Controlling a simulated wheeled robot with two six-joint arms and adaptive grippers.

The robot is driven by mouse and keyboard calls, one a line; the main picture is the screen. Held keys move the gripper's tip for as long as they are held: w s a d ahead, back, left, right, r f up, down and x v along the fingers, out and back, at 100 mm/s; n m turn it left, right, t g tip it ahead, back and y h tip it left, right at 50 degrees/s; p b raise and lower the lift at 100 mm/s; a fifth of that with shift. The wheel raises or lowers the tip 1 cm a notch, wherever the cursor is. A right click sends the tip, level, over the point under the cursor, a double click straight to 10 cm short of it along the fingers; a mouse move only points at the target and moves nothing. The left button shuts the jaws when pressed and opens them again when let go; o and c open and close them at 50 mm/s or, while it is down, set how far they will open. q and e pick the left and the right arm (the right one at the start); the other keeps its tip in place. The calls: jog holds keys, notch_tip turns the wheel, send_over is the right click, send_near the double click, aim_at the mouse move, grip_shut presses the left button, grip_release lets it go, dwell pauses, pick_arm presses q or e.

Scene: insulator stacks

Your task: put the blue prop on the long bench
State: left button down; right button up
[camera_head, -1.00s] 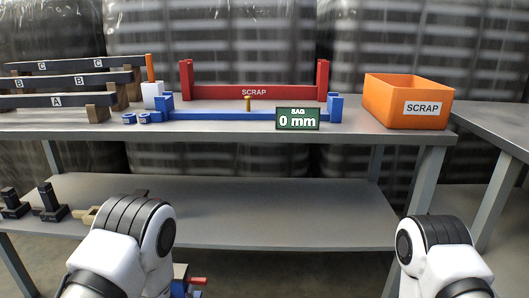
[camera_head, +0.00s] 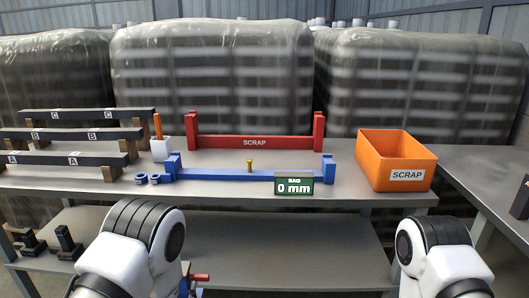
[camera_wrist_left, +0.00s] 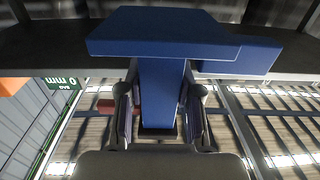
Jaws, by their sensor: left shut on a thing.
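The blue prop (camera_wrist_left: 163,90) fills the middle of the left wrist view, with a wide flat blue end and a narrower stem. My left gripper (camera_wrist_left: 160,105) is shut on the stem, one finger on each side. In the head view my left arm hides most of this gripper; a small blue part shows low beside it. The long grey bench (camera_head: 350,197) stands ahead, its top clear of my arms. My right arm shows at the lower right, but its gripper is out of view.
On the bench are a blue beam fixture (camera_head: 225,175) with a "SAG 0 mm" sign (camera_head: 294,184), a red SCRAP frame (camera_head: 255,142), an orange SCRAP bin (camera_head: 385,165) and dark beams (camera_head: 70,158) at left. Black parts (camera_head: 65,240) stand on the lower shelf. Bare bench top shows between the fixture and the bin.

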pick_arm(q)
notch_tip(320, 180, up, 21)
jog(key=s+p, duration=0.2)
jog(key=p, duration=1.4)
jog(key=shift+p, duration=0.3)
jog(key=shift+f, duration=0.1)
